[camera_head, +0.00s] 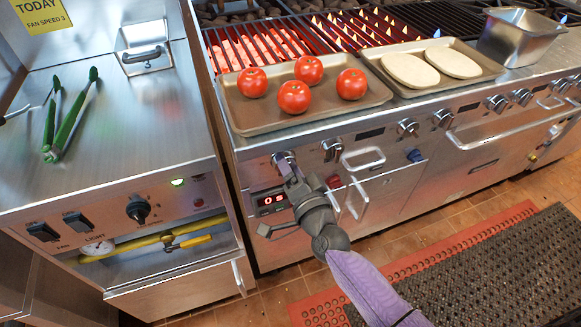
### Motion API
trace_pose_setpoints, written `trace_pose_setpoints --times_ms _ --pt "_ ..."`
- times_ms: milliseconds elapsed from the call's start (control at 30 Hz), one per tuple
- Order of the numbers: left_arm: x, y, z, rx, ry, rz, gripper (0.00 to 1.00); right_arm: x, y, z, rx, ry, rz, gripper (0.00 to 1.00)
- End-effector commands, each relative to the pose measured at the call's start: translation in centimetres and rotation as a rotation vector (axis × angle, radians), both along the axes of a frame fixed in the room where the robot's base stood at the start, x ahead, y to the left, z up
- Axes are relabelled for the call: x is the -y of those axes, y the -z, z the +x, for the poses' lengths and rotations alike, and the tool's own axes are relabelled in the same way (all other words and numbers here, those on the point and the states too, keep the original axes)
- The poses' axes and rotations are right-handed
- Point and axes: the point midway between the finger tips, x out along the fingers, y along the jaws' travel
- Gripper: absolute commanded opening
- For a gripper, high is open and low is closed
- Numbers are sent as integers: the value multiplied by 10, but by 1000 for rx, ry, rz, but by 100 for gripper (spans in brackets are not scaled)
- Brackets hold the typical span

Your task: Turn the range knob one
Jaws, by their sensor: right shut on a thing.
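Range knob one (283,157) is the leftmost metal knob on the front of the grill range, above a small red digital display (271,200). My right gripper (289,170) reaches up from the lower right and is shut on this knob. The gripper body covers the knob's lower part, so its pointer angle cannot be read. My left gripper does not show in this view.
Several more knobs (332,148) run right along the panel. A tray with tomatoes (252,82) and a tray with flat breads (411,70) rest above. Green tongs (66,122) lie on the left counter. Floor mats (500,275) lie below.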

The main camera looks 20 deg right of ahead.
Motion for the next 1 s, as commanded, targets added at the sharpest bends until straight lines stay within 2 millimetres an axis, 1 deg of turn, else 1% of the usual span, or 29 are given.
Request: trace_pose_setpoints --times_ms 67,100,167,200,233,433,533,667,800,900,1000 --pt "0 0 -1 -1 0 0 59 0 1 0 -3 -1 2 12" --pt "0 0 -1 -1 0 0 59 0 1 0 -3 -1 2 77" --pt "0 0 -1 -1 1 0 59 0 1 0 -3 -1 2 89" --pt "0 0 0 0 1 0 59 0 1 0 -3 -1 1 98" --pt "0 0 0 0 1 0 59 0 1 0 -3 -1 1 100" --pt "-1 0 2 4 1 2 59 0 0 -1 -1 0 0 100" --pt "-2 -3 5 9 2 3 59 1 0 -10 -2 0 -1 100" --pt "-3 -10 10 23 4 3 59 3 1 -37 -4 -1 -1 100" --pt "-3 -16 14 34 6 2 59 6 3 -70 -5 -2 -1 100" --pt "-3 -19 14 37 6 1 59 7 4 -88 -5 -2 -1 100" --pt "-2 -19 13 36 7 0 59 8 5 -97 -3 -1 1 100"
